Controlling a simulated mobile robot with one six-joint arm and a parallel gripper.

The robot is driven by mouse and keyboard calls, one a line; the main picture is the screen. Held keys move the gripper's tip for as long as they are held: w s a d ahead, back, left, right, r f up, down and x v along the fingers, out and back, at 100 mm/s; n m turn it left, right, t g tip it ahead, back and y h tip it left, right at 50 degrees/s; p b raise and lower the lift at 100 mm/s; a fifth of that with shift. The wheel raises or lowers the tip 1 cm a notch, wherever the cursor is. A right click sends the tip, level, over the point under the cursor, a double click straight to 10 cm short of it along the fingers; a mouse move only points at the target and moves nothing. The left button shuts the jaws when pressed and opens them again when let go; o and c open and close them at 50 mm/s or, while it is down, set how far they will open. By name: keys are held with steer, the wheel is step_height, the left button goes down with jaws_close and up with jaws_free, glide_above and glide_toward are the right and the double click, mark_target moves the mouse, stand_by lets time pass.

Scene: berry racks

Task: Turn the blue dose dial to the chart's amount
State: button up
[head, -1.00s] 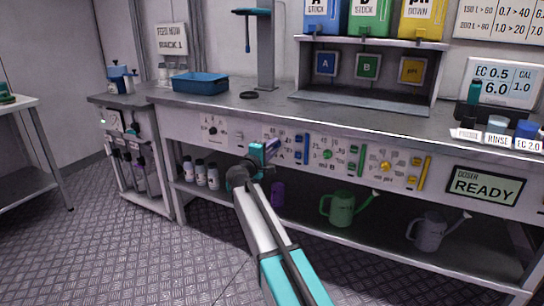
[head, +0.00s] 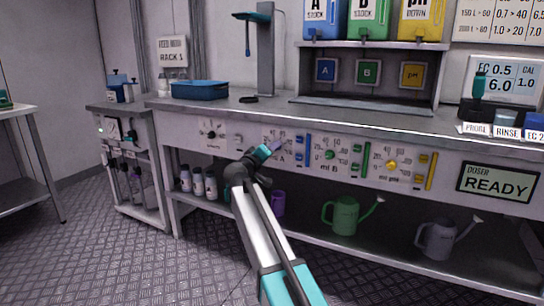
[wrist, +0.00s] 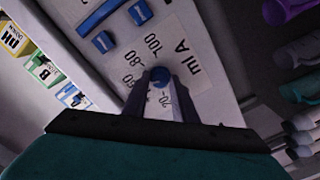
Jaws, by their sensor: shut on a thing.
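The blue dose dial (wrist: 160,76) sits on the white "ml A" scale panel in the wrist view. Figures such as 100, 80 and 20 stand around it. My gripper (wrist: 162,84) has its two fingers on either side of the dial, closed on it. The fingers cover part of the scale, and I cannot read the dial's setting. In the head view my gripper (head: 277,146) is at the panel and hides the dial. The dosing chart (head: 498,22) is on the wall at top right, cut off by the picture's edge.
The green dial (head: 329,155) and yellow dial (head: 391,165) are to the right on the same panel. The doser screen (head: 497,183) reads READY. A blue tray (head: 200,90) stands on the bench. Bottles and watering cans (head: 344,215) stand on the shelf below.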

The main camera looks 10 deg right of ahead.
steer(key=shift+w+a+m, duration=0.1)
steer(key=shift+a+m, duration=0.05)
steer(key=shift+m, duration=0.15)
steer(key=o, duration=1)
steer(key=p+v, duration=0.4)
steer(key=v, duration=0.9)
steer(key=shift+s+a, duration=0.2)
steer(key=shift+s, duration=0.15)
